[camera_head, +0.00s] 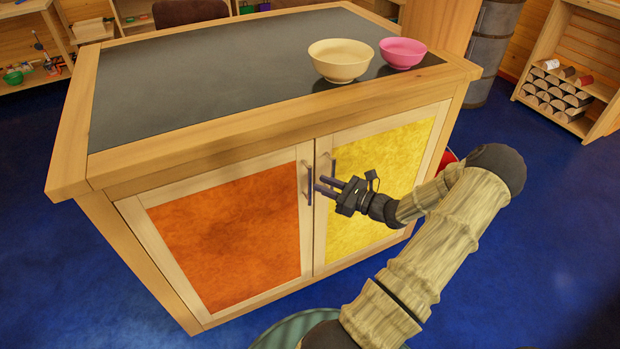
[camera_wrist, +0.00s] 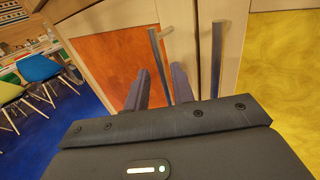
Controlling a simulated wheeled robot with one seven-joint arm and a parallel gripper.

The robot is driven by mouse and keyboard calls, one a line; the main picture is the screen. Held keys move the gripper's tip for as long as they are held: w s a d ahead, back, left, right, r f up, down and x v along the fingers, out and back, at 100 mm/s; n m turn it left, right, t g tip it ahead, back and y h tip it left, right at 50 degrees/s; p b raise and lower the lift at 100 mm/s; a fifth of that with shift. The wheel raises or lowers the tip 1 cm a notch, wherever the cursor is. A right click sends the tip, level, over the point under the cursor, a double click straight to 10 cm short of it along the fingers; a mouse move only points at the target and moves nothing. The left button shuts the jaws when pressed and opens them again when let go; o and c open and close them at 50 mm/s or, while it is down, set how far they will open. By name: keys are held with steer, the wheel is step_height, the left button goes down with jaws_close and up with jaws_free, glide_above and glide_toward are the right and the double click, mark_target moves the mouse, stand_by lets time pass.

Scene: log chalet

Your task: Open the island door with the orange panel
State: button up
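The island door with the orange panel (camera_head: 230,240) is shut, on the left of the island's front. Its upright metal handle (camera_head: 309,184) is near the door's right edge. My gripper (camera_head: 319,183) is at this handle, its fingers pointing at the door. In the wrist view the orange door (camera_wrist: 112,65) is ahead, and the handle's lower part (camera_wrist: 160,62) shows between the two spread fingers (camera_wrist: 162,70). The gripper is open. I cannot tell whether a finger touches the handle.
The yellow-panel door (camera_head: 375,185) is shut on the right, its handle (camera_head: 333,165) close beside my gripper. A cream bowl (camera_head: 340,62) and a pink bowl (camera_head: 403,53) stand on the island top (camera_head: 220,75). Blue floor (camera_head: 60,270) is clear left of the island.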

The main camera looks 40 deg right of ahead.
steer(key=x, duration=0.5)
steer(key=shift+w, duration=0.1)
jaws_close()
